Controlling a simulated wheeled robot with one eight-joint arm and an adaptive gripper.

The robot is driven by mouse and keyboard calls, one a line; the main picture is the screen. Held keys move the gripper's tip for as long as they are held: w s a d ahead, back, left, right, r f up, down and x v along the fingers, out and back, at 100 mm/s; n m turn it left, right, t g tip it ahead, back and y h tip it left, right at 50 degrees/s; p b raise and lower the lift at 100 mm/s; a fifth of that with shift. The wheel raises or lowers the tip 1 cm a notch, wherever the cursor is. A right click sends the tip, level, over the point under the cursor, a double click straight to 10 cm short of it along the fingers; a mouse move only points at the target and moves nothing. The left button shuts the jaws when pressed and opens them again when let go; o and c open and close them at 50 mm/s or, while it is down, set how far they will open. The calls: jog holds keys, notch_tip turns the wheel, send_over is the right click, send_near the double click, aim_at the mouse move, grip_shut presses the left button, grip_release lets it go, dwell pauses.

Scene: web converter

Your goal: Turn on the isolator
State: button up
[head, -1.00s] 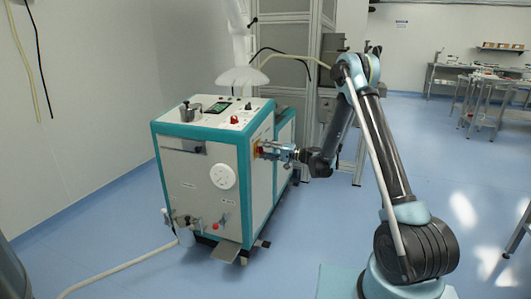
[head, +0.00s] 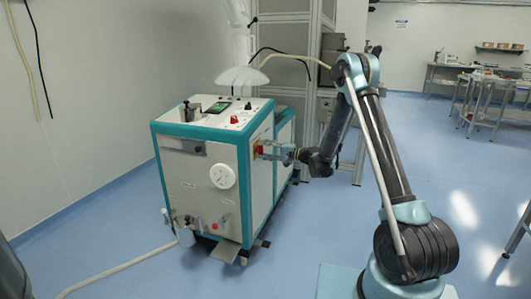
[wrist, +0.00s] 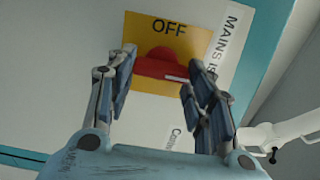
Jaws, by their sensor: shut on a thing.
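The isolator is a red rotary knob (wrist: 165,64) on a yellow plate (wrist: 195,38) marked "OFF" in the wrist view. In the head view the yellow plate (head: 257,137) is on the right side of the white and teal machine. My gripper (wrist: 158,62) reaches the knob, with one finger on each side, and is shut on it. The fingers stand well apart, and their exact contact is hard to see. In the head view my gripper (head: 262,149) points left at the plate. Any "ON" marking is hidden.
A tall cabinet (head: 285,80) stands behind.

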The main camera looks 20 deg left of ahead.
jog(key=o, duration=1)
jog(key=shift+w+f, duration=0.1)
jog(key=shift+f, duration=0.05)
jog(key=shift+o, duration=0.3)
jog(key=shift+d, duration=0.15)
jog(key=s+d, duration=0.1)
jog(key=d, duration=1)
jog(key=shift+d, duration=0.35)
